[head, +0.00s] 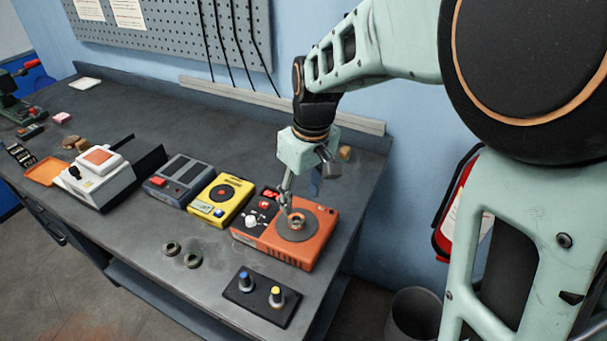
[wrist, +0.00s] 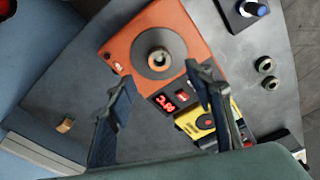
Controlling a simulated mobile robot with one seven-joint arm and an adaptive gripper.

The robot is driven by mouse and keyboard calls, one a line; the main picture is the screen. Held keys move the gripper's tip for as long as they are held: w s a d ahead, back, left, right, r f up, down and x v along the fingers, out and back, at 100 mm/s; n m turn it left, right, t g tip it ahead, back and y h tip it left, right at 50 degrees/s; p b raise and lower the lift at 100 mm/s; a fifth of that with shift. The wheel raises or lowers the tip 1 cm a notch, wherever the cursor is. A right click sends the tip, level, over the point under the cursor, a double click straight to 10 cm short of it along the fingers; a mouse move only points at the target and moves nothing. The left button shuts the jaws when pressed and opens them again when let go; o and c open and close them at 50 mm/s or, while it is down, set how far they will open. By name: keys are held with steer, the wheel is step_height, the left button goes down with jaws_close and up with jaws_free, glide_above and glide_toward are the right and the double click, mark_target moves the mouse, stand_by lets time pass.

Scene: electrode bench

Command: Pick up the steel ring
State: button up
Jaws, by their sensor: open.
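A steel ring (head: 297,217) lies on the round dark disc (head: 294,229) on top of the orange device (head: 312,252). The ring also shows in the wrist view (wrist: 158,59), in the middle of the disc. Two more similar rings lie flat on the bench, one ring (head: 172,248) just behind the other ring (head: 194,260). My gripper (head: 287,205) points down over the orange device near the ring on the disc. In the wrist view its open fingers (wrist: 160,80) stand apart with nothing between their tips. The exact height above the ring is hard to tell.
A yellow device (head: 220,200) and a grey device (head: 178,180) stand left of the orange one. A dark plate with blue and yellow knobs (head: 262,298) lies in front. A white machine (head: 98,182) stands further left. The bench front around the two rings is clear.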

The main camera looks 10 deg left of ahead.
mark_target(297, 221)
steer(key=f, duration=0.5)
steer(key=w+a+f, duration=0.1)
steer(key=f, duration=0.2)
steer(key=shift+f+p, duration=0.2)
steer(key=shift+p, duration=0.15)
steer(key=shift+c, duration=0.5)
jaws_close()
steer(key=shift+r, duration=0.1)
